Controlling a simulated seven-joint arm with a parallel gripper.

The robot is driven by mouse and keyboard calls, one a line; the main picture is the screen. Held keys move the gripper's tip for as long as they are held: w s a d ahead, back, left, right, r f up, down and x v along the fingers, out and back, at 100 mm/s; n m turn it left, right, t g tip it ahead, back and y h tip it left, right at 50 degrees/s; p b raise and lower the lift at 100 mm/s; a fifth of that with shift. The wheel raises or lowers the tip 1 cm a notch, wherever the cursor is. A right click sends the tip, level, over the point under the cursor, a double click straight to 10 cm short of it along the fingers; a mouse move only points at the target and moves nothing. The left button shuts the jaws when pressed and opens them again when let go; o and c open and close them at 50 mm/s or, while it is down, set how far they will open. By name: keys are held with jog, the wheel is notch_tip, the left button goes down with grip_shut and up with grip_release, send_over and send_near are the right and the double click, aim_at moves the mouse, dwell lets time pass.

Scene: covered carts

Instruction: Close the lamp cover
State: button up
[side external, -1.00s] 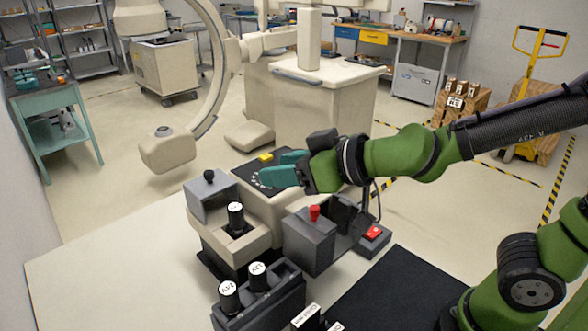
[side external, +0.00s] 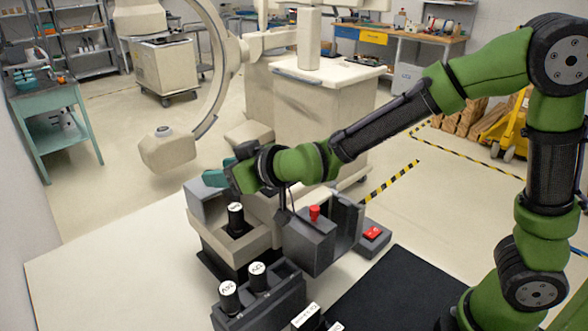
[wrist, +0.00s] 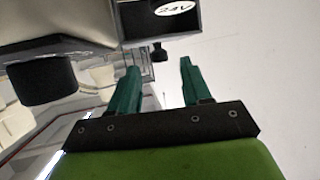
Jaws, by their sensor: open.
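The lamp cover (side external: 197,198) is a grey box-like piece at the left end of the beige cart. Beside it, a black lamp (side external: 236,218) with a white top stands in the cart's open bay. My gripper (side external: 218,175), with teal fingers, is at the cover's top and hides its black knob in the side view. In the wrist view the fingers (wrist: 158,82) are apart. A small black knob (wrist: 160,53), apparently the cover's, shows between and beyond them, with a 24V label (wrist: 175,8) above it. Contact cannot be told.
Two black lamps (side external: 229,295) stand in a dark holder in front of the cart. A grey box with a red knob (side external: 314,213) and a red button (side external: 373,233) are to the right. A large black cylinder (wrist: 42,84) is close at the wrist view's left.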

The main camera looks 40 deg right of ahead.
jog(key=shift+x, duration=1.1)
grip_shut()
